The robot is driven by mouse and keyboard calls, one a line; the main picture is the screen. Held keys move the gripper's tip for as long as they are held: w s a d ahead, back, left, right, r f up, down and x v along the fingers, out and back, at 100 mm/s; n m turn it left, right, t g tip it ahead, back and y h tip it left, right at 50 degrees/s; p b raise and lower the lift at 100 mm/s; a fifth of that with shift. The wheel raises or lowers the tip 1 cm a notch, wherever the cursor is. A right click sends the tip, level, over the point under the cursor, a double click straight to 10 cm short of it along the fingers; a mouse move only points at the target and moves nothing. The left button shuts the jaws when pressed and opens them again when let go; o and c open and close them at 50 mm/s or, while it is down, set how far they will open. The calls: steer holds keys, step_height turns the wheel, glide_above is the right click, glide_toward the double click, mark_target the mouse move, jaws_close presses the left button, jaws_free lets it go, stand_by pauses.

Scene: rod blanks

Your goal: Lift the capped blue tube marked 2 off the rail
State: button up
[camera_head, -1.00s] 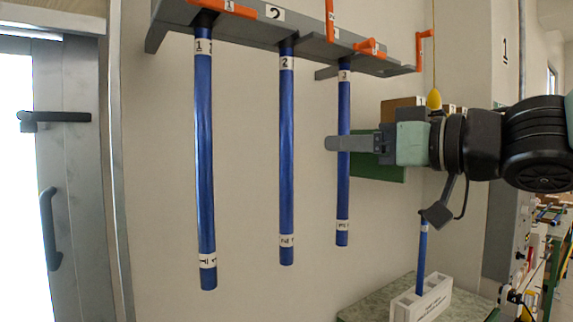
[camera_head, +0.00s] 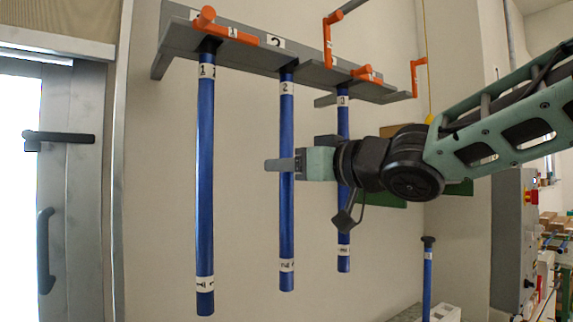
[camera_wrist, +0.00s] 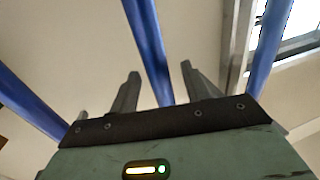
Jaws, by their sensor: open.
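The blue tube marked 2 (camera_head: 287,120) hangs upright from the grey rail (camera_head: 178,50), with a dark top and white labels near both ends. My gripper (camera_head: 277,164) is at the middle of this tube in the head view, one finger in front of it. In the wrist view a blue tube (camera_wrist: 148,40) runs between my two open fingers (camera_wrist: 160,85), with a gap visible on both sides. I cannot tell whether a finger touches it. The second finger is mostly hidden in the head view.
Blue tubes marked 1 (camera_head: 205,180) and 3 (camera_head: 343,225) hang on either side. Orange handles (camera_head: 235,35) stick out along the rail, one upright (camera_head: 327,42). Another capped blue tube (camera_head: 427,275) stands in a white block (camera_head: 446,312) at lower right. A grey door (camera_head: 75,190) is at left.

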steer(key=shift+x, duration=1.6)
jaws_close()
